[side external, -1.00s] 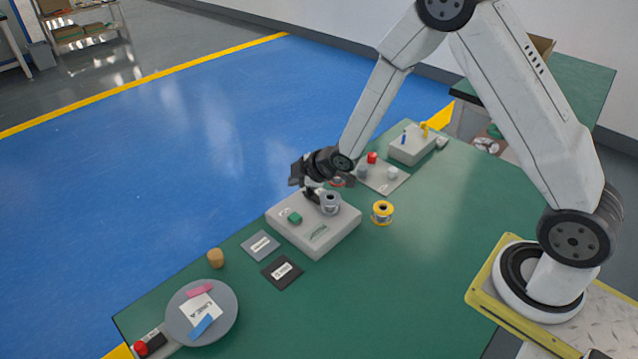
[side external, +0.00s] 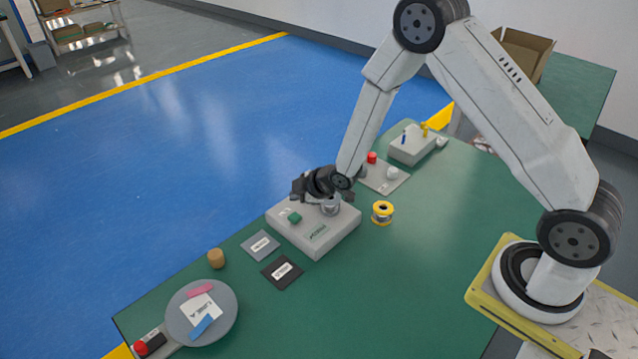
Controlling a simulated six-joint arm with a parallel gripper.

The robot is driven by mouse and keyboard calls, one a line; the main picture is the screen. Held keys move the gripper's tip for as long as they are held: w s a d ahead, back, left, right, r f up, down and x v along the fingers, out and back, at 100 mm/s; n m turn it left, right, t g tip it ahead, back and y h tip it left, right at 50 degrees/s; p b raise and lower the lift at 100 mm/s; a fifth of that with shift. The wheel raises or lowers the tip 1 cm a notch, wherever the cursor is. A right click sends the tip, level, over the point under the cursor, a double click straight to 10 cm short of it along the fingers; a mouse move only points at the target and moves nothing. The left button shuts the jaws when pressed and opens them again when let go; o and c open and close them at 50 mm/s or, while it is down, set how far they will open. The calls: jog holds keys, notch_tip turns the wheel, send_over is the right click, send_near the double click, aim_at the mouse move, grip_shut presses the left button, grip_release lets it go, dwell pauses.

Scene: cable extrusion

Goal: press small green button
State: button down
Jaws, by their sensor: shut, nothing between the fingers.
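A small green button (side external: 295,218) sits on the left part of a light grey box (side external: 318,240) on the green table. A grey spool (side external: 331,208) stands on the same box, partly hidden by my wrist. My gripper (side external: 296,189) is over the back of the box, behind the button and a little above it in the picture. Its fingers are dark and small here, shut with nothing between them. The gripper and the button appear apart.
A yellow spool (side external: 382,212) stands right of the box. Two flat cards, grey (side external: 260,245) and black (side external: 282,273), lie in front. A wooden peg (side external: 216,258) and a round grey plate (side external: 229,320) are at left. Behind are a plate with a red knob (side external: 372,157) and another grey box (side external: 411,150).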

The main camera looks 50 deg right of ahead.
aim_at(292, 214)
jog(key=shift+f, duration=2.05)
jog(key=shift+f, duration=0.95)
dwell(1.8)
jog(key=shift+r, duration=0.9)
jog(key=shift+r, duration=2.55)
jog(key=shift+r, duration=0.1)
